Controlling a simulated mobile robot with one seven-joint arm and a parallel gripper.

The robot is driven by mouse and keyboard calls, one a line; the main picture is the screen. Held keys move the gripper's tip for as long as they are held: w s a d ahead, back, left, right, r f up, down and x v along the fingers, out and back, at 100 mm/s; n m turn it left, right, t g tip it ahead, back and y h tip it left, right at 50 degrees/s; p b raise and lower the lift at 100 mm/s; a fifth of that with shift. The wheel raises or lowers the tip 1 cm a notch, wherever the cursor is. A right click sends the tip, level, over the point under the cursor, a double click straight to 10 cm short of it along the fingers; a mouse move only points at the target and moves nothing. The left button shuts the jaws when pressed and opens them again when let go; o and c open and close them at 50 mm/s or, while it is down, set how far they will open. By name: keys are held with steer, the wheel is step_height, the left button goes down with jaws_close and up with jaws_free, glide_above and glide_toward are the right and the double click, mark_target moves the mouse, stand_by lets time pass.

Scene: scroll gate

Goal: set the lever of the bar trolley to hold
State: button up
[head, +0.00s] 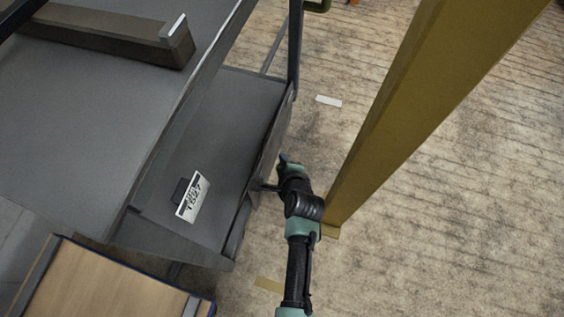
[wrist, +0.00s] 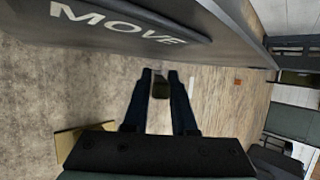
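The bar trolley (head: 225,120) is a dark grey, shelved frame at the left of the head view. In the wrist view its side panel (wrist: 105,32) shows the white word MOVE at upper left. My gripper (head: 281,164) is beside the trolley's right side in the head view. In the wrist view its dark fingers (wrist: 160,80) stand close on both sides of a small dark olive block (wrist: 160,89), which looks like the lever's end. The block fills the gap between them. A thin dark stub reaches from the trolley side toward my gripper. No HOLD marking is readable.
A tall ochre post (head: 400,100) stands just right of my arm. A wooden-topped box (head: 95,285) is at lower left. A label card (head: 192,197) lies on the trolley's lower shelf. A white strip (head: 328,101) lies on the floor. Floor right of the post is clear.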

jaws_close()
stand_by(1.1)
